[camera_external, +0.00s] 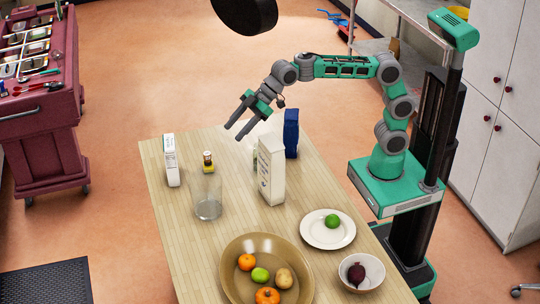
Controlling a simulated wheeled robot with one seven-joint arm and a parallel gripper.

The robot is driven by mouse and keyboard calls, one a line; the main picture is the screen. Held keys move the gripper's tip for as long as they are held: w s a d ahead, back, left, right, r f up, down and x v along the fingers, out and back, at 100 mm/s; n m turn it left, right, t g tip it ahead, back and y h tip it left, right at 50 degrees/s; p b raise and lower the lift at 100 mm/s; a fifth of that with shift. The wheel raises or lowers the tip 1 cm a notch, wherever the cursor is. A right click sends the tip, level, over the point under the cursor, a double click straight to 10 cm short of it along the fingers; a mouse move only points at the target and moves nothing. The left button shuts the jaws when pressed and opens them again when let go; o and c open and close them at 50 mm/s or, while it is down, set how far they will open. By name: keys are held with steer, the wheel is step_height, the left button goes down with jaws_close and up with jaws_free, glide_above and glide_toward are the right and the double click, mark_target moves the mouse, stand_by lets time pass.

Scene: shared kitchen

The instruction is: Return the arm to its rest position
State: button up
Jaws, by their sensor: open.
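My gripper (240,121) is at the end of my green and grey arm, which reaches out leftward over the far part of the wooden table (185,258). Its two dark fingers are apart and point down to the left. Nothing is between them. It hangs above the table's far edge, behind and above the white carton (271,170). The arm is stretched out, raised from its green base on the right.
On the table stand a blue box (291,134), a glass (207,196), a small bottle (208,162), a white package (171,160), a plate with a lime (332,221), a fruit bowl (238,290) and a bowl with a beet (372,279). A dark round lamp (244,14) hangs above.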

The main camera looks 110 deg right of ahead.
steer(key=s+a+r+y, duration=0.1)
steer(key=s+a+y, duration=0.15)
steer(key=a, duration=1.75)
steer(key=s+d+f+g+h+b, duration=0.1)
steer(key=s+d+f+g+b, duration=0.3)
steer(key=s+f, duration=1.25)
steer(key=s+d+f+m+h, duration=0.1)
steer(key=s+d+f, duration=0.1)
steer(key=s+d, duration=0.1)
steer(key=s+d+f+m+g+h+p, duration=0.1)
steer(key=s+d+f, duration=0.1)
steer(key=s+d, duration=0.2)
steer(key=s+d+f+m+h+p, duration=0.1)
steer(key=s+d+f, duration=0.2)
steer(key=s+d, duration=0.1)
steer(key=shift+s+d+g, duration=0.15)
steer(key=shift+d+g, duration=0.25)
steer(key=shift+d, duration=0.2)
